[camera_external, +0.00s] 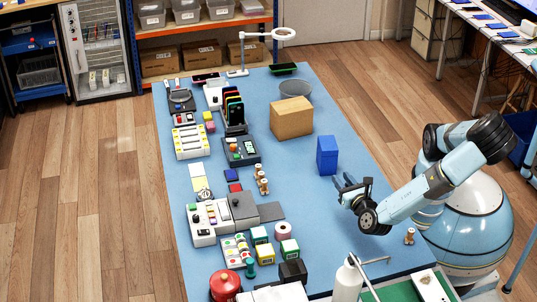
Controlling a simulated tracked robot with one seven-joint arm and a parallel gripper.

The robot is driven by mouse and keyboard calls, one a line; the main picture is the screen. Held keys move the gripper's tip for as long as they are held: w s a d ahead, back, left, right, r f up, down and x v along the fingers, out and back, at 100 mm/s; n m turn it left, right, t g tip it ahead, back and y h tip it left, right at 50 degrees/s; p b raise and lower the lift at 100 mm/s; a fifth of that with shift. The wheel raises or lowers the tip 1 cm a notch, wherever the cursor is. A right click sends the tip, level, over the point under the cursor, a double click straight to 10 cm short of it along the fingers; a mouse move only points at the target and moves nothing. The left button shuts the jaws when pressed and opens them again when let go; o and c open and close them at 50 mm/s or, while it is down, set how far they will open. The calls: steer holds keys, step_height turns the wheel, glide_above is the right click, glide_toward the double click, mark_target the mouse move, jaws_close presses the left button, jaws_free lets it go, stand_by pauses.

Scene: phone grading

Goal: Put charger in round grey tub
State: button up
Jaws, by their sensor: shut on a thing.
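The round grey tub (295,90) stands at the far right part of the blue table, behind a brown cardboard box. My gripper (344,182) is above the right side of the table, in front of an upright blue box and apart from the tub. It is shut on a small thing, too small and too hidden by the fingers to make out. I cannot pick out the charger with certainty.
The cardboard box (291,118) and the blue box (327,155) stand between my gripper and the tub. A ring lamp (284,34) is at the far end. Devices and small boxes crowd the left side. The table's middle right is mostly clear.

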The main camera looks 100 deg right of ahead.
mark_target(300, 94)
steer(key=shift+r, duration=0.1)
step_height(300, 94, up, 11)
steer(key=w+d+f+m+g+y, duration=0.25)
steer(key=d+m+y, duration=0.25)
steer(key=d, duration=0.7)
steer(key=w+d+f+m+g+y, duration=0.15)
steer(key=d+m+g+y, duration=0.35)
steer(key=d, duration=0.6)
steer(key=w+d+f+m+g+y, duration=0.25)
steer(key=d+m+y, duration=0.35)
steer(key=d, duration=0.6)
steer(key=s+d+r+m+t+y, duration=0.15)
steer(key=s+d+m, duration=0.3)
steer(key=d, duration=0.65)
steer(key=s+d+r+m+t, duration=0.3)
steer(key=s+d+m, duration=0.15)
steer(key=d, duration=0.75)
steer(key=s+d+r+m+t+y, duration=0.1)
steer(key=s+d+r+m+t, duration=0.4)
steer(key=d, duration=0.6)
steer(key=shift+s+d+f+n+g+h, duration=0.1)
steer(key=shift+f+n+g, duration=0.2)
steer(key=shift+f, duration=3.75)
steer(key=shift+s+d+f+n+g+h, duration=0.15)
steer(key=shift+f+g, duration=0.25)
steer(key=shift+f, duration=3.65)
steer(key=shift+s+f+n+g+h, duration=0.1)
steer(key=shift+f+n+g, duration=0.2)
steer(key=shift+f, duration=3.75)
